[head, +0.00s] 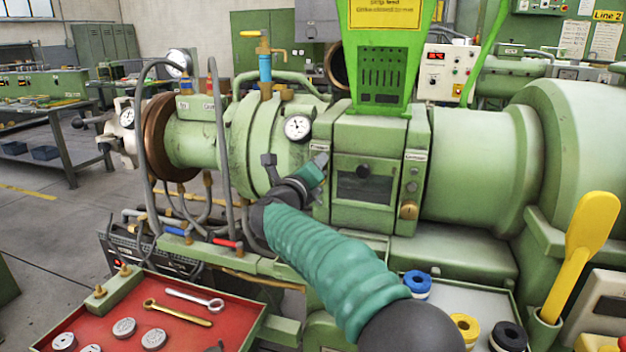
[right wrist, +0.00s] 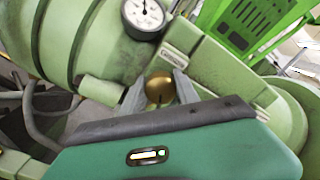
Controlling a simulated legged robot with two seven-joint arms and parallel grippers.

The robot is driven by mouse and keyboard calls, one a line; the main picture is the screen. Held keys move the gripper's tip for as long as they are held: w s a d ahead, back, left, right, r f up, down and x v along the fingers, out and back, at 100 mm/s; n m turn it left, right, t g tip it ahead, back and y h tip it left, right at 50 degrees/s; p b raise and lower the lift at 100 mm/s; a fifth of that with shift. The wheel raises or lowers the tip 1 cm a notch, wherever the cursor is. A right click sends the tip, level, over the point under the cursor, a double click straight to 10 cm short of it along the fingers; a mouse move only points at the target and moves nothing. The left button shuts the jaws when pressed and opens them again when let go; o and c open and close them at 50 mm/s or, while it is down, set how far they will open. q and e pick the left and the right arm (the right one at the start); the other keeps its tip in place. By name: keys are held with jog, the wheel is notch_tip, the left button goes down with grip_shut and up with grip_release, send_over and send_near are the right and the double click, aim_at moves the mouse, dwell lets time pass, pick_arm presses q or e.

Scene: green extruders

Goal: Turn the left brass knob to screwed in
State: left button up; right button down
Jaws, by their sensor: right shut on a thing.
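The left brass knob (right wrist: 160,88) is a round, shiny brass ball on the green extruder, below a small white label. In the right wrist view it sits between the two grey fingers of my right gripper (right wrist: 160,93), which is shut on it. In the head view my right gripper (head: 319,163) reaches the left side of the front block, and it hides the left knob there. A second brass knob (head: 408,210) is on the right side of the same block. My left gripper is in neither view.
The green extruder (head: 470,165) fills the middle. A round gauge (head: 298,127) is just above my right gripper. A red tray (head: 95,315) with wrenches and discs lies at lower left. Tape rolls, including a blue one (head: 418,284), and a yellow scoop (head: 580,250) are at right.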

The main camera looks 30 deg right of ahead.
jog(key=m+b, duration=0.1)
jog(key=f+m+b, duration=0.1)
jog(key=m+b, duration=0.1)
jog(key=shift+r+m+b, duration=0.15)
jog(key=shift+m+b, duration=0.65)
jog(key=shift+m, duration=0.6)
jog(key=shift+r, duration=0.1)
jog(key=c, duration=1.3)
grip_release()
jog(key=o, duration=0.4)
jog(key=shift+d, duration=0.1)
jog(key=shift+r, duration=0.15)
